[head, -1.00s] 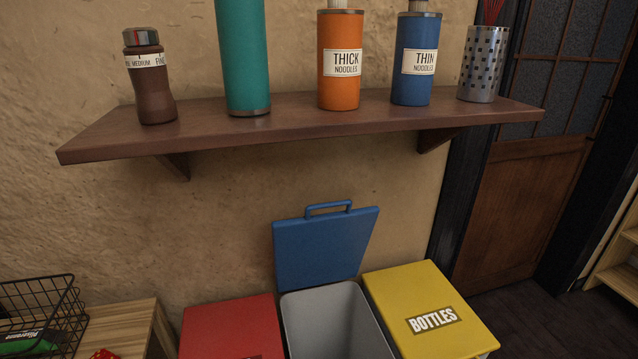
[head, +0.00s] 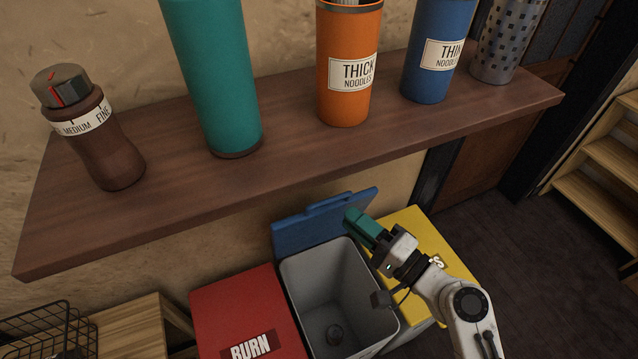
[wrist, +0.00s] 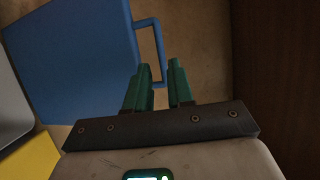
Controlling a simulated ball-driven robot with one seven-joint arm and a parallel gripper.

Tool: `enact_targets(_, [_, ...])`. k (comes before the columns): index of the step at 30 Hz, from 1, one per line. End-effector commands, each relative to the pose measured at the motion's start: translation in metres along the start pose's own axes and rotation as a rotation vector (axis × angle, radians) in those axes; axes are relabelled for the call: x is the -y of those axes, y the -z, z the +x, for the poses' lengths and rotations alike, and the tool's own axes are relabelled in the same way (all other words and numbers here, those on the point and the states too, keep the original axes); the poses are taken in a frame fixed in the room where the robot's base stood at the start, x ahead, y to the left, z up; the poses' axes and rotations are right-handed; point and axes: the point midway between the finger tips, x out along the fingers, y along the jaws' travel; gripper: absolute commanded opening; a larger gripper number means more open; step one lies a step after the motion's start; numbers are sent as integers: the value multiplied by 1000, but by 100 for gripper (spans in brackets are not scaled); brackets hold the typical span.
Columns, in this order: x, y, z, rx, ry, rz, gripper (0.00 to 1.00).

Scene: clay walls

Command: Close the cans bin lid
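The open bin (head: 385,300) in the middle has grey inner walls. Its blue lid (head: 290,235) stands raised at the back against the wall, with a blue handle (head: 328,204) along its top edge. No label shows on this bin. In the wrist view the blue lid (wrist: 75,60) fills the left, and its handle (wrist: 160,45) reaches in just beyond my fingertips. My gripper (head: 352,217) has green fingers and is beside the lid's right side, above the yellow bin. In the wrist view my gripper (wrist: 159,66) has a gap between its fingers and nothing in it.
A wooden shelf (head: 290,165) with several bottles and canisters overhangs the bins. The red BURN bin (head: 240,310) is at the left, the yellow bin (head: 415,235) at the right. A wooden stand (head: 130,325) and wire basket (head: 45,335) are at lower left. Floor at right is clear.

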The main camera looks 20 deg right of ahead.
Motion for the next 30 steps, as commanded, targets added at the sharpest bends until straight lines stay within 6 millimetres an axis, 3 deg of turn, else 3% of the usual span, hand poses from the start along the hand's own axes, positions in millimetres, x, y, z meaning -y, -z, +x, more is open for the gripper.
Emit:
enact_targets(9, [3,-1,59,3,0,-3,22])
enact_targets(15, [2,0,82,3,-1,-2,22])
enact_targets(27, [0,-1,90,2,-1,-4,22])
enact_targets(30, [0,-1,90,2,-1,-4,14])
